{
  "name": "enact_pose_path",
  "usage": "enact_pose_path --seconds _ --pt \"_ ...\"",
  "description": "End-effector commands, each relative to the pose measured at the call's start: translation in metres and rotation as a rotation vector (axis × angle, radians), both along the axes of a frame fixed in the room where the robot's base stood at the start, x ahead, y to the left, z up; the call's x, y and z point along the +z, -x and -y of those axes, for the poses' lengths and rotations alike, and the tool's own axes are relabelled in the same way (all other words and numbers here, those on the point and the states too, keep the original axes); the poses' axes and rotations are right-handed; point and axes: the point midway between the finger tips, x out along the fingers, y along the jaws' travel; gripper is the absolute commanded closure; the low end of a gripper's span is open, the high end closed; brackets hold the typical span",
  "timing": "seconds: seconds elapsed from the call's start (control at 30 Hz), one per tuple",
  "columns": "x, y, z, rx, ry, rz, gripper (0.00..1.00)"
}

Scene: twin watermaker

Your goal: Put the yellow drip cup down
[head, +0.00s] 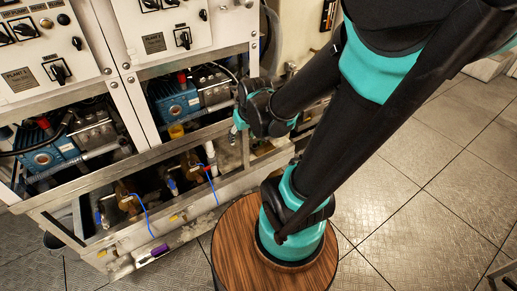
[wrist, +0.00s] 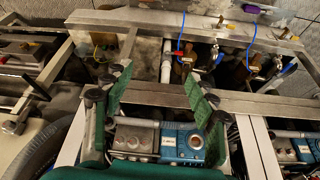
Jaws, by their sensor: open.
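A small yellow piece (head: 176,131), which looks like the yellow drip cup, sits below the blue pump (head: 174,98) of the right-hand unit, by the metal frame rail. It is small, and I cannot tell exactly what it rests on. My gripper (head: 241,112) is to its right in the head view, apart from it, in front of the frame. In the wrist view my gripper (wrist: 160,92) has its green fingers spread wide, with nothing held between them. The blue pump (wrist: 182,142) lies beyond the fingers there. The cup is not clearly seen in the wrist view.
A metal frame rail (head: 195,134) runs across the pump bays. A white vertical pipe (head: 210,155) and valves with blue tubes (head: 140,208) stand below it. A purple-ended cylinder (head: 155,252) lies low in front. The tiled floor at right (head: 430,220) is clear.

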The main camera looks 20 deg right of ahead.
Motion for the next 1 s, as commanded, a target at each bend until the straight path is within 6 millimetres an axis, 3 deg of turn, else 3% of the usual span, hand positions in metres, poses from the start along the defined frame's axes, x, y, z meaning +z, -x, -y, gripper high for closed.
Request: enact_pose_path --seconds 0.1,0.3,1.0 --pt "-0.010 0.034 0.023 -0.088 0.005 -0.016 0.43" --pt "-0.018 0.058 0.038 -0.156 0.010 -0.030 0.43" --pt "-0.018 0.059 0.038 -0.159 0.010 -0.031 0.43"
